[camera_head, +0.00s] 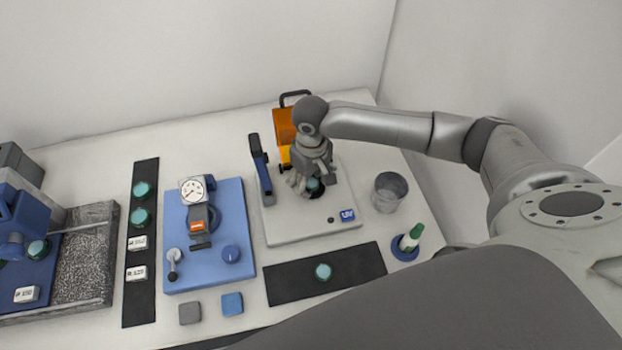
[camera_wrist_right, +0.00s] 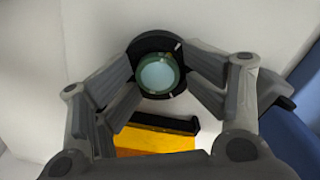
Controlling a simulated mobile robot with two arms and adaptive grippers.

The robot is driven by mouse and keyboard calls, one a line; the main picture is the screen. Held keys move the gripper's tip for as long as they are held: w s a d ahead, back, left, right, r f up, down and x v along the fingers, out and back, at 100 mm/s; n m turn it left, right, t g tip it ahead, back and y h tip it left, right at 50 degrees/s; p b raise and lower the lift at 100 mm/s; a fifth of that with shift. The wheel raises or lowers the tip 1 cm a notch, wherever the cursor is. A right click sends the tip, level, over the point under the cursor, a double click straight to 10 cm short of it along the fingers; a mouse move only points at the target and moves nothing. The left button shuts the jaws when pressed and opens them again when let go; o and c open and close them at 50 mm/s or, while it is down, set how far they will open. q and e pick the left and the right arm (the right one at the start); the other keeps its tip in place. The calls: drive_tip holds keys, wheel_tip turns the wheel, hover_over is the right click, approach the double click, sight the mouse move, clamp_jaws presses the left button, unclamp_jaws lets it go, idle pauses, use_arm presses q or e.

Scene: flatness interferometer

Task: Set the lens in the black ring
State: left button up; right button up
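A round teal lens (camera_head: 315,186) is between the fingers of my right gripper (camera_head: 315,183). The fingertips stand against its two sides, shut on it. It shows face-on in the right wrist view (camera_wrist_right: 158,74). The black ring (camera_wrist_right: 146,44) lies right behind it on the white base plate marked UV (camera_head: 290,231). The lens looks slightly off the ring's centre, over its lower part in the wrist view. Whether the lens touches the ring cannot be told. The gripper comes down from above and hides part of the ring. My left gripper is not in view.
An orange block (camera_head: 284,126) with a black handle stands behind the ring, and a dark-blue upright (camera_head: 260,165) stands to its left. A clear cup (camera_head: 389,191) and a green-capped bottle (camera_head: 411,237) stand to the right. Another lens (camera_head: 323,271) lies on a black mat (camera_head: 363,264) in front.

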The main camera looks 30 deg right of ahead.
drive_tip(key=shift+s+d, duration=0.1)
drive_tip(key=shift+s, duration=0.05)
wheel_tip(320, 180, up, 12)
idle(0.6)
idle(0.5)
